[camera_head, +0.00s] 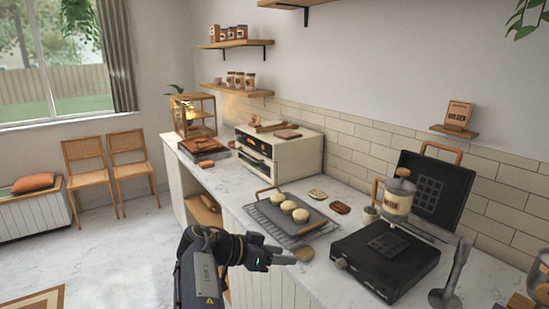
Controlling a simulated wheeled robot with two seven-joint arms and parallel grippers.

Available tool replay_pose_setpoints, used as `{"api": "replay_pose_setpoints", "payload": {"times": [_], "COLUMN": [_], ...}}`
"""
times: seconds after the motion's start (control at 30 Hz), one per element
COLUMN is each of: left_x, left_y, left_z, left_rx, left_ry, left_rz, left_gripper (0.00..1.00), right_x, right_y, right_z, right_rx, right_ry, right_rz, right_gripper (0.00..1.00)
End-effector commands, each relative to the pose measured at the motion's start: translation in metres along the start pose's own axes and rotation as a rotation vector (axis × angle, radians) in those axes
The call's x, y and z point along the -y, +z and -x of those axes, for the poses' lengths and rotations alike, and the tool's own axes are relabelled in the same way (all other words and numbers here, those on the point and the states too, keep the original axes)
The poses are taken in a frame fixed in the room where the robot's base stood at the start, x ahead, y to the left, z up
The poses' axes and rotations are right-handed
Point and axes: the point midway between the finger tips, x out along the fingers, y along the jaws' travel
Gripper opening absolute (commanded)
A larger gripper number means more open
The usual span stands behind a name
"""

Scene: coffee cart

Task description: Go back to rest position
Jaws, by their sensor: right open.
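The marble counter (337,208) holds a rack (262,218) with a dark tray of pale round buns, an open black waffle maker (345,250), a batter jar (397,204) and a cream oven (298,155). A dark utensil (452,280) is at right.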

Motion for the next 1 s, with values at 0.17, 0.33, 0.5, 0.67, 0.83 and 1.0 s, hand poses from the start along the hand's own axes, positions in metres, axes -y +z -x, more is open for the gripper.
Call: {"api": "replay_pose_setpoints", "payload": {"times": [0.17,0.33,0.5,0.67,0.83,1.0], "left_x": [0.001,0.001,0.002,0.004,0.006,0.008], "left_y": [0.001,0.002,0.003,0.004,0.006,0.008], "left_z": [-0.001,-0.003,-0.005,-0.009,-0.013,-0.017], "left_rx": [0.0,0.0,0.0,0.0,0.0,0.0], "left_ry": [0.0,0.0,0.0,0.0,0.0,0.0], "left_rz": [0.0,0.0,0.0,0.0,0.0,0.0], "left_gripper": [0.36,0.36,0.36,0.36,0.36,0.36], "right_x": [-0.014,-0.037,-0.074,-0.126,-0.184,-0.237], "right_y": [-0.005,-0.006,0.002,0.026,0.058,0.077], "right_z": [-0.032,-0.077,-0.13,-0.177,-0.191,-0.173], "right_rx": [0.105,0.265,0.488,0.781,1.053,1.178], "right_ry": [0.022,0.044,0.038,-0.043,-0.255,-0.536], "right_rz": [0.017,0.042,0.076,0.11,0.135,0.139], "right_gripper": [0.48,0.48,0.48,0.48,0.48,0.48]}}
